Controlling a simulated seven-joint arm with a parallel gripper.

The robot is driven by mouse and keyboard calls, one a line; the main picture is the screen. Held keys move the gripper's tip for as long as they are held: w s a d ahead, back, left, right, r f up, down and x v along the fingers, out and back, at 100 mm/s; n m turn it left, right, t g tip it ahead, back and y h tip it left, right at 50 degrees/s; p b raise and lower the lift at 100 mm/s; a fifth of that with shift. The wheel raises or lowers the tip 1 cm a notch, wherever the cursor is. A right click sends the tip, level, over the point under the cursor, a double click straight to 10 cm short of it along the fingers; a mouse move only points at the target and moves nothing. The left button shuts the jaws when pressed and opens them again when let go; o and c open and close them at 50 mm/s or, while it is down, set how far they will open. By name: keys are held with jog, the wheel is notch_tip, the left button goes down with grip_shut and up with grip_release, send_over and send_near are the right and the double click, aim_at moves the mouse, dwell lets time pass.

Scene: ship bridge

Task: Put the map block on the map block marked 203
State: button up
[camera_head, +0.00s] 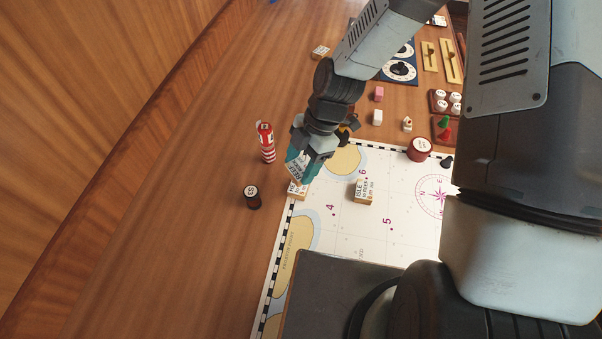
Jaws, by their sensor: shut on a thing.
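My gripper (301,171) is shut on a pale map block (296,168) with dark lettering on its face. The held block is tilted in the jaws at the left edge of the chart. Just below it in the picture is a second map block (297,192), partly hidden by the held one; I cannot tell whether they touch. A third map block (362,192), lettered on top, lies on the chart to the right, apart from the gripper. The print is too small to tell which block is marked 203.
The chart (345,228) lies flat on the wooden table. A dark round piece (252,198) and a red-and-white striped tower (266,143) stand left of the gripper. A red round piece (419,149) sits at the chart's far edge. The table at the left is clear.

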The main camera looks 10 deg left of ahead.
aim_at(301, 174)
jog(key=shift+f, duration=2.1)
jog(key=o, duration=1)
jog(key=shift+f, duration=0.15)
jog(key=shift+o, duration=0.2)
jog(key=v, duration=1.2)
